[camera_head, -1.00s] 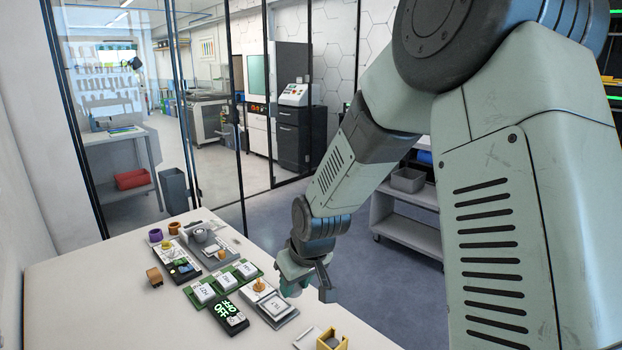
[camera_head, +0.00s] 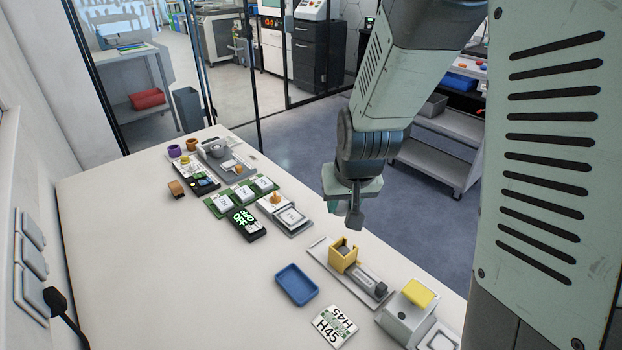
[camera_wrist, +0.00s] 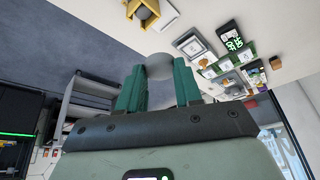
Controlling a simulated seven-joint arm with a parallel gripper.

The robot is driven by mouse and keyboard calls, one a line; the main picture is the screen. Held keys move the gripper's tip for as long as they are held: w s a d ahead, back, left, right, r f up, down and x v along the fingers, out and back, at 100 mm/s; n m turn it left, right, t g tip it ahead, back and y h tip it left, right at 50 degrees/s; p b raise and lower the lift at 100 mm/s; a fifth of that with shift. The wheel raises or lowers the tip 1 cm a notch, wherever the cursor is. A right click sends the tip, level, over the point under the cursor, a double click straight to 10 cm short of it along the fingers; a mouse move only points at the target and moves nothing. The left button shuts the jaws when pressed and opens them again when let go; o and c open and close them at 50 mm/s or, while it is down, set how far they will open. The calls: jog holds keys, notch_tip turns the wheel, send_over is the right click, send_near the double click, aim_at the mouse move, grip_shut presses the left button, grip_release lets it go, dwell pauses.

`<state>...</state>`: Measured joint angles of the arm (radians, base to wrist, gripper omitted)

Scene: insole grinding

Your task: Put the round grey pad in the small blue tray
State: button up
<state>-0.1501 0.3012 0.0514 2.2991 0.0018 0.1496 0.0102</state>
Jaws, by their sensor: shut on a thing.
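The round grey pad (camera_wrist: 159,67) shows in the wrist view between the tips of two teal fingers. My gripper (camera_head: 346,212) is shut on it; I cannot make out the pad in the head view. My gripper hangs in the air beyond the table's right edge, fingers pointing down. The small blue tray (camera_head: 297,285) lies on the white table, lower and to the left of my gripper in the head view. It looks empty. The tray does not show in the wrist view.
A yellow block holder (camera_head: 343,254) and a grey cylinder stand on a plate right of the tray. A box with a yellow pad (camera_head: 418,293) is at right. Several boards and small parts line the back. The table's left is clear.

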jog(key=shift+s+a+f+n+y, duration=0.1)
jog(key=shift+s+a+f+n, duration=0.6)
jog(key=shift+f, duration=2.7)
jog(key=shift+s+a+f+n+y, duration=0.1)
jog(key=shift+s+a+f, duration=0.75)
jog(key=shift+a+f, duration=1.75)
jog(key=shift+s+a+f+n+y, duration=0.1)
jog(key=shift+s+a+f+n, duration=0.5)
jog(key=shift+f, duration=3.55)
jog(key=shift+s+d+f+m, duration=0.1)
jog(key=shift+s+d+m, duration=0.05)
jog(key=shift+m, duration=0.15)
jog(key=shift+f, duration=0.5)
jog(key=o, duration=1.1)
